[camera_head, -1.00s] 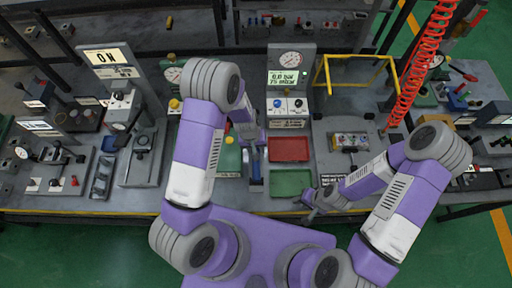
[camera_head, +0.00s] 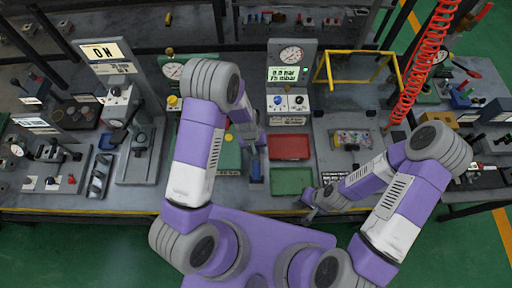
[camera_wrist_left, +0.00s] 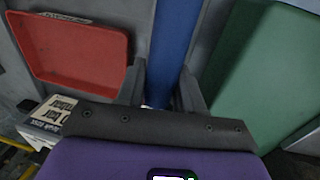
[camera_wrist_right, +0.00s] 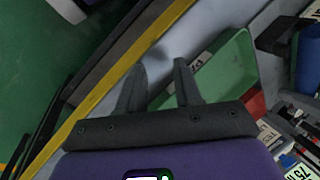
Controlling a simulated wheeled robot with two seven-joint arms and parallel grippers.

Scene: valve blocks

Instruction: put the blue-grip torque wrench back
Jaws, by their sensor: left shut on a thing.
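My left gripper (camera_head: 254,148) is low over the bench, left of the red tray. In the left wrist view its fingers (camera_wrist_left: 164,90) are close together, shut on a narrow thing that I take to be the torque wrench, which is mostly hidden. A long blue strip (camera_wrist_left: 174,40) runs away between the fingertips; it also shows in the head view (camera_head: 256,172). I cannot tell whether this strip is the wrench's grip or a holder under it. My right gripper (camera_head: 310,203) is at the bench's front edge; its fingers (camera_wrist_right: 160,78) are apart with nothing between them.
The red tray (camera_head: 290,147) and the green tray (camera_head: 291,182) lie right of my left gripper. A green mat (camera_wrist_left: 265,70) lies on its other side. A gauge panel (camera_head: 291,75) stands behind. A yellow frame (camera_head: 355,83) and red coiled hose (camera_head: 420,65) are at right.

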